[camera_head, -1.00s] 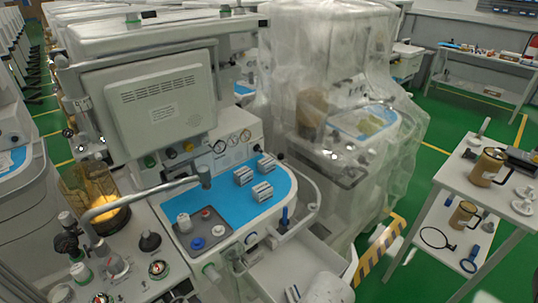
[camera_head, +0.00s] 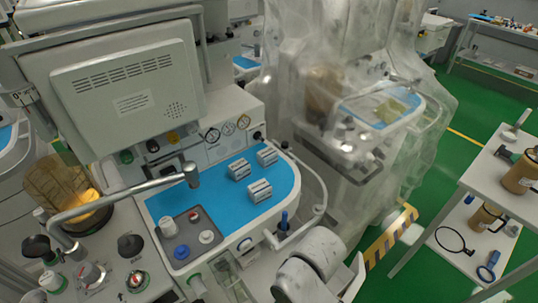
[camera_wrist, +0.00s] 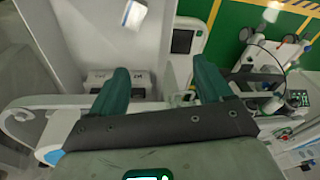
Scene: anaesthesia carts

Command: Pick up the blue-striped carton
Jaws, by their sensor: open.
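My gripper (camera_wrist: 160,78) shows in the wrist view with two dark green fingers spread apart and nothing between them. A small white carton-like thing with a bluish mark (camera_wrist: 134,14) lies on a pale surface beyond the fingers, cut by the top edge; I cannot tell if it is the blue-striped carton. In the head view, three small white cartons with dark or grey stripes stand on a blue mat (camera_head: 215,208): a left one (camera_head: 238,169), a back one (camera_head: 267,156) and a front one (camera_head: 259,190). Their stripe colours are too small to tell. The gripper's fingers are not visible there.
A monitor (camera_head: 128,92) and a bent metal tube (camera_head: 125,192) stand left of the mat. A grey tray (camera_head: 188,238) holds small caps. A plastic-draped cart (camera_head: 330,100) is behind. A white side table (camera_head: 490,180) is at right, with green floor between.

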